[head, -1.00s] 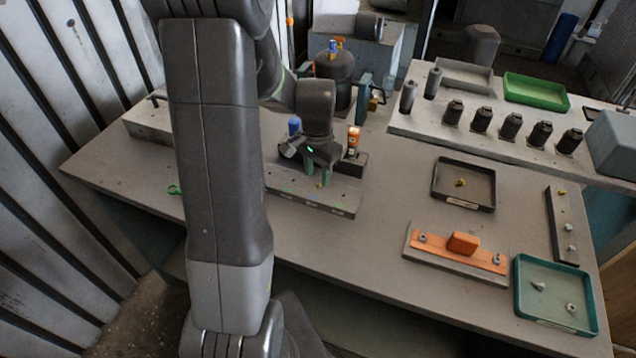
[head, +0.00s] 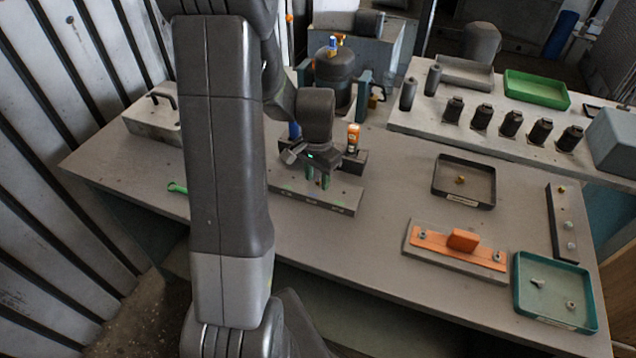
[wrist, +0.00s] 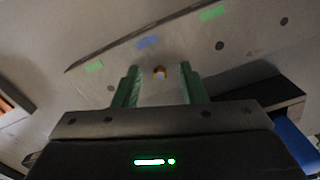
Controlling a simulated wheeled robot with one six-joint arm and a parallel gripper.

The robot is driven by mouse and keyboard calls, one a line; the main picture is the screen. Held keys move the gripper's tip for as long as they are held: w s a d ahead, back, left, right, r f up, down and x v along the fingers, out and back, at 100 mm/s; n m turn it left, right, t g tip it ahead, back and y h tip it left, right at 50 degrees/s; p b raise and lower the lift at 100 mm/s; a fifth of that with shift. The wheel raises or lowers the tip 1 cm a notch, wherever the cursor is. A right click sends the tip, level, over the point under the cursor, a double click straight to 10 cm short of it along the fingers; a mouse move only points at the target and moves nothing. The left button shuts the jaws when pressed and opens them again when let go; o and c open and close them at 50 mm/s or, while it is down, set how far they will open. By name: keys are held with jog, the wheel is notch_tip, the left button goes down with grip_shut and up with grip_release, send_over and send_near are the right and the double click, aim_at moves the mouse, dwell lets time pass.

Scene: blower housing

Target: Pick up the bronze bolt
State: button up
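In the head view my gripper (head: 317,181) points down over the same plate (head: 338,199) on the bench. The bolt is not clearly visible there, hidden by the fingers. I cannot tell how far the fingertips are above the plate.
A black box with an orange-topped bottle (head: 353,138) and a blue item (head: 294,131) stand close behind my gripper. A black tray (head: 447,197) holds a small bronze-coloured piece (head: 460,180). An orange-topped fixture (head: 430,241) and a teal tray (head: 553,323) are at right.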

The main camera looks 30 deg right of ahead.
aim_at(317, 181)
jog(key=c, duration=0.8)
jog(key=shift+w+r, duration=0.1)
jog(key=shift+r, duration=0.45)
notch_tip(317, 181, up, 9)
jog(key=shift+r+b, duration=0.2)
jog(key=shift+b, duration=0.1)
